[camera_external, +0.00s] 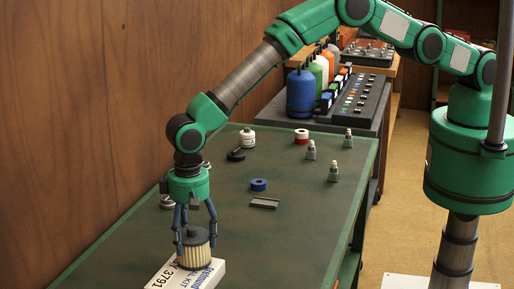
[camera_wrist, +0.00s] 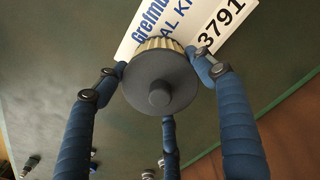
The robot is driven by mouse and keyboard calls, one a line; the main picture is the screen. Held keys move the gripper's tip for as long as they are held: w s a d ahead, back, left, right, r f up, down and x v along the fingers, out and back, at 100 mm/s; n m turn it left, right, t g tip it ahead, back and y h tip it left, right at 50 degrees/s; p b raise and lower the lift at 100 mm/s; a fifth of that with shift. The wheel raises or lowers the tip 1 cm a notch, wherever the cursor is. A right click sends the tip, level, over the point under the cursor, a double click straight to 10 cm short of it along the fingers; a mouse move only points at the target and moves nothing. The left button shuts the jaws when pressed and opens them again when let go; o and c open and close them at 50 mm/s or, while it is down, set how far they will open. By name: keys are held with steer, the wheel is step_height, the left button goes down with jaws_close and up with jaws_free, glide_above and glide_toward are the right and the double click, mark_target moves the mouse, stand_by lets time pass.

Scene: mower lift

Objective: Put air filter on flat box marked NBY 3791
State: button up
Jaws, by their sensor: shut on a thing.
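The air filter is a pleated cream cylinder with a dark grey cap (camera_external: 194,246); its round cap faces the camera in the wrist view (camera_wrist: 160,82). My gripper (camera_external: 194,240) has its blue fingers closed around the filter from above, and the fingers also show in the wrist view (camera_wrist: 165,85). The flat white box (camera_external: 211,275) bears blue lettering and the number 3791; it also shows in the wrist view (camera_wrist: 222,24). The filter is upright over the box top. I cannot tell whether its underside touches the box. The letters before 3791 are not readable.
The green table (camera_external: 290,232) holds a blue tape roll (camera_external: 259,185), a grey tray (camera_external: 264,203), a white bottle (camera_external: 247,138), a red-and-white roll (camera_external: 301,136) and several small metal fittings (camera_external: 333,171). A wooden wall (camera_external: 90,110) runs along the left. The table's right front is clear.

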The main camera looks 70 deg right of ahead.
steer(key=shift+f, duration=0.1)
steer(key=o, duration=1.2)
steer(key=shift+r+b, duration=0.4)
steer(key=shift+r, duration=5.75)
